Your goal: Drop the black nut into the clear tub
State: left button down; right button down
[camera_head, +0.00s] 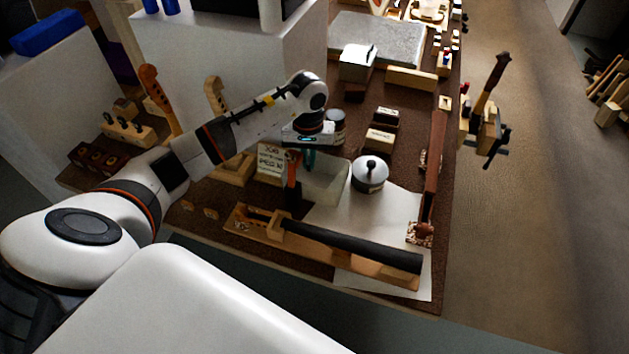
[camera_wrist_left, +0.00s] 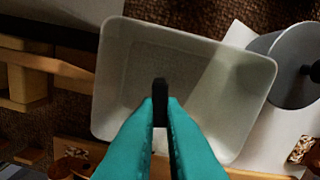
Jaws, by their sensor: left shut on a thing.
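My left gripper (camera_head: 309,160) has teal fingers and hangs over the clear tub (camera_head: 335,188). In the left wrist view, the fingers (camera_wrist_left: 160,112) are shut on the black nut (camera_wrist_left: 160,88), a small dark bar standing out past their tips. The nut appears over the inside of the tub (camera_wrist_left: 215,70), which is pale, rectangular and see-through, with rounded corners. The tub's floor looks empty around the nut. The nut is too small to make out in the head view. My right gripper is not in view.
A grey lidded pot (camera_head: 369,175) stands just right of the tub on a white sheet (camera_head: 385,215). A long piece with a black fingerboard (camera_head: 350,247) lies in front. An orange-handled tool (camera_head: 293,180) stands left of the tub. Small wooden blocks lie behind.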

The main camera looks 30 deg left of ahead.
pick_arm(q)
jog(key=c, duration=1.5)
grip_release()
notch_tip(320, 180, up, 12)
jog(key=shift+b, duration=0.5)
